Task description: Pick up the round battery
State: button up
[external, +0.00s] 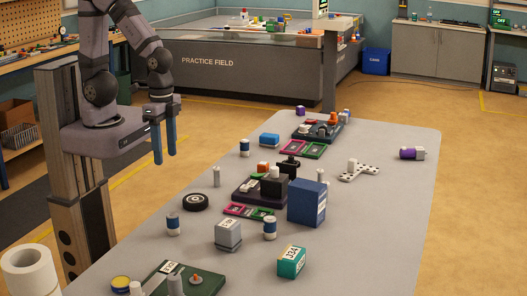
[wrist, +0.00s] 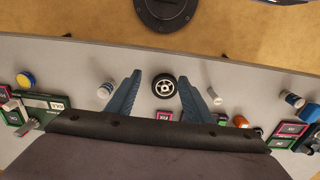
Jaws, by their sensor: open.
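My gripper (external: 164,158) hangs open and empty above the left edge of the grey table; its blue fingers also show in the wrist view (wrist: 160,77). I cannot tell for sure which thing is the round battery. A slim pale silver cylinder (external: 216,177) stands upright behind the black wheel (external: 195,202); it shows right of the fingers in the wrist view (wrist: 214,96). Upright blue-and-white cylinders stand at the front left (external: 172,226), in the middle (external: 270,228) and farther back (external: 244,148). The gripper touches none of these.
A tall blue box (external: 306,202), a grey box (external: 228,234) and a green box (external: 291,261) stand near the middle. A purple-and-grey cylinder (external: 411,154) lies at the right. The table's right side is mostly clear.

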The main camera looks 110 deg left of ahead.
jog(key=s+d+f+m+g+p, duration=0.2)
jog(key=s+d+f+m, duration=0.1)
jog(key=d, duration=0.2)
jog(key=n+t, duration=0.2)
jog(key=t, duration=0.1)
send_over(173, 216)
jog(key=s, duration=0.2)
jog(key=f, duration=0.3)
jog(key=shift+a+y, duration=0.3)
jog(key=shift+a, duration=0.05)
jog(key=shift+w+d+n, duration=0.35)
jog(key=shift+w+n, duration=0.15)
jog(key=shift+n, duration=0.6)
jog(key=shift+w+n, duration=0.1)
jog(key=shift+n, duration=0.4)
